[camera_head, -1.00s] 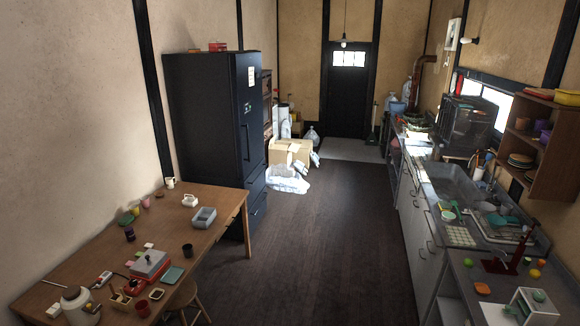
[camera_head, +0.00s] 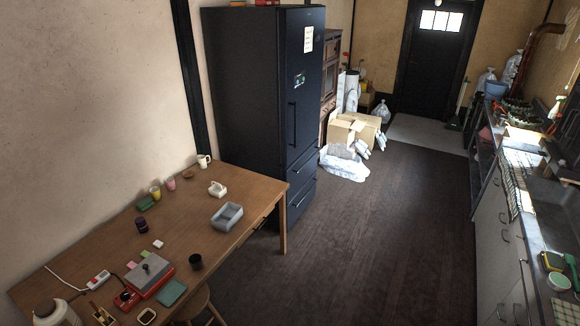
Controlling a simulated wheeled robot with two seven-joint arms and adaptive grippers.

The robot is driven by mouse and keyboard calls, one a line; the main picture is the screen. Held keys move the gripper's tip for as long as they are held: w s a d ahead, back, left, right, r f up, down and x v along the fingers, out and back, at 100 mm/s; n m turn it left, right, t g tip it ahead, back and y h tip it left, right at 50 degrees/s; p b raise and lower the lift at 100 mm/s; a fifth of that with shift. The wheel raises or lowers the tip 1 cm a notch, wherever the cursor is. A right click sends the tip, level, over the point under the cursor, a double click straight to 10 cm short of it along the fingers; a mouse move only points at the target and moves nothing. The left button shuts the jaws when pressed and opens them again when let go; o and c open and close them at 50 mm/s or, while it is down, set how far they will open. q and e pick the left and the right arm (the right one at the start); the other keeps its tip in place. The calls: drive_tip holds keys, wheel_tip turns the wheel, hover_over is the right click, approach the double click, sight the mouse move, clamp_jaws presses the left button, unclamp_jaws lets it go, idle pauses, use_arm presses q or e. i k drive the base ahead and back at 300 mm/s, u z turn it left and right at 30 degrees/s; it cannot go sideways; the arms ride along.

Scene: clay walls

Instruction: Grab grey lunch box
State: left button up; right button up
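The grey lunch box (camera_head: 227,216) is an open, rectangular box with a divider inside. It sits upright on the wooden table (camera_head: 185,231), near the table's right edge, in the head view. Nothing touches it. Neither of my grippers shows in this view.
A white cup-like item (camera_head: 217,189) is just behind the box, and a dark cup (camera_head: 196,262) stands in front of it. A red device (camera_head: 150,274) and a green square (camera_head: 171,292) lie nearer. A black fridge (camera_head: 262,95) stands behind the table. The dark floor (camera_head: 375,240) on the right is open.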

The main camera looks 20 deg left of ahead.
sight(224, 220)
drive_tip(key=i, duration=2.4)
drive_tip(key=u, duration=2.65)
